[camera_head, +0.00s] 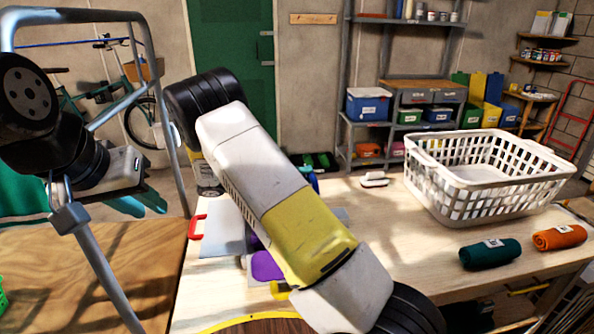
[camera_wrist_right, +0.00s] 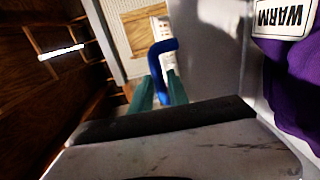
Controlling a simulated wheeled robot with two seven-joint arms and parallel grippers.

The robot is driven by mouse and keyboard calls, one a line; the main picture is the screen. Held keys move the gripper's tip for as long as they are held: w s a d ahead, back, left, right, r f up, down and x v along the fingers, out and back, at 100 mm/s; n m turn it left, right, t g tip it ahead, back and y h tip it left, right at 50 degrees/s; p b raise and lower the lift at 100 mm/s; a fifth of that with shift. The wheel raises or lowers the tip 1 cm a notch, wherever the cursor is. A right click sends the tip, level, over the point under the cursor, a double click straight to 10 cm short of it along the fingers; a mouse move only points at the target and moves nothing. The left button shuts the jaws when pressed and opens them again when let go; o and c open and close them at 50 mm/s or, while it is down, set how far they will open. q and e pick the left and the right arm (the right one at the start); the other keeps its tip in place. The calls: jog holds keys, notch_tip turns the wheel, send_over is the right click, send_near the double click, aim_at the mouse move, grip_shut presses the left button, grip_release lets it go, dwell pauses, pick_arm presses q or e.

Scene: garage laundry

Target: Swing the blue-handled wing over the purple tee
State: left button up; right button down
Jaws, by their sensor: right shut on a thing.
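In the right wrist view, the blue handle (camera_wrist_right: 162,62) stands between the teal fingers of my right gripper (camera_wrist_right: 160,92), which is shut on it. The grey wing (camera_wrist_right: 215,45) lies beside the handle. The purple tee (camera_wrist_right: 302,95), with a WARM label, is at the right edge. In the head view, part of the purple tee (camera_head: 265,266) shows on the grey folding board (camera_head: 222,238), which has a red handle (camera_head: 197,228) at its left. My right arm hides the right gripper and much of the board there. My left gripper (camera_head: 142,207) is open and empty, left of the table.
A white laundry basket (camera_head: 485,200) stands at the table's back right. A green roll (camera_head: 490,253) and an orange roll (camera_head: 559,237) lie in front of it. A white brush (camera_head: 374,180) lies behind. A metal frame (camera_head: 95,275) rises near my left arm. The table between board and rolls is clear.

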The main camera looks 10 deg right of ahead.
jog(key=shift+s+a+f, duration=0.1)
jog(key=shift+a+f, duration=1.2)
jog(key=shift+f, duration=0.05)
jog(key=c, duration=1.6)
grip_release()
jog(key=shift+c, duration=0.2)
jog(key=shift+d, duration=0.1)
